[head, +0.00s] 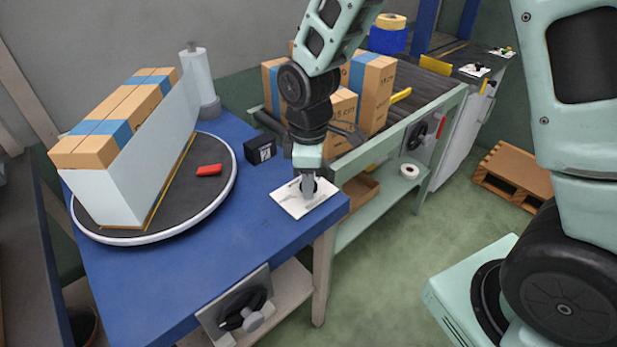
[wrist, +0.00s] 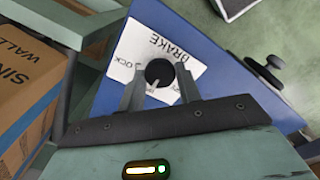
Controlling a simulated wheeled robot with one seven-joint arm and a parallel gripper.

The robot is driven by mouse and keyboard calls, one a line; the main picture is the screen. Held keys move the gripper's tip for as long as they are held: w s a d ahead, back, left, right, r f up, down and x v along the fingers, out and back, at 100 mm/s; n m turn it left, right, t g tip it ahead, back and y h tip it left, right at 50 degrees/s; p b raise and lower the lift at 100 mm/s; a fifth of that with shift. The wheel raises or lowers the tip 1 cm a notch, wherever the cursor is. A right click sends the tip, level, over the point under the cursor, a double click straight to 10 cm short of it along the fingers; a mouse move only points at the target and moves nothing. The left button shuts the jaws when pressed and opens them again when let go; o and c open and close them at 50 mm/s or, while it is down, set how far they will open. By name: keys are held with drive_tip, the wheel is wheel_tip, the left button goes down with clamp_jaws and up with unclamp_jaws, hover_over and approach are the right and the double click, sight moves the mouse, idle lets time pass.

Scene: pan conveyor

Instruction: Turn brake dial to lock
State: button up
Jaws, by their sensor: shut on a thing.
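The brake dial shows in the wrist view as a round black knob (wrist: 158,71) on a white label plate (wrist: 182,57). The plate reads "BRAKE", with "LOCK" partly visible at its left. In the head view this white plate (head: 291,204) lies flat on the near right corner of the blue table. My gripper (head: 308,188) points down at it from above. In the wrist view my gripper (wrist: 161,84) has one finger on each side of the knob and is shut on it. The knob's pointer direction cannot be made out.
A turntable (head: 222,186) on the blue table (head: 262,228) carries a grey panel, taped boxes and a red object (head: 208,170). A black box (head: 260,149) stands behind the plate. Cartons (head: 373,85) stand on the conveyor behind. Another dial (head: 245,310) is on the table's front.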

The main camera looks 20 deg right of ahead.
drive_tip(key=m+p, duration=0.3)
drive_tip(key=m, duration=0.3)
drive_tip(key=shift+r, duration=0.15)
drive_tip(key=m+p, duration=0.3)
drive_tip(key=m, duration=0.2)
drive_tip(key=shift+m, duration=0.4)
drive_tip(key=shift+w, duration=0.1)
idle(0.3)
drive_tip(key=o, duration=1)
wheel_tip(320, 180, up, 17)
drive_tip(key=p, duration=0.1)
drive_tip(key=shift+p, duration=0.35)
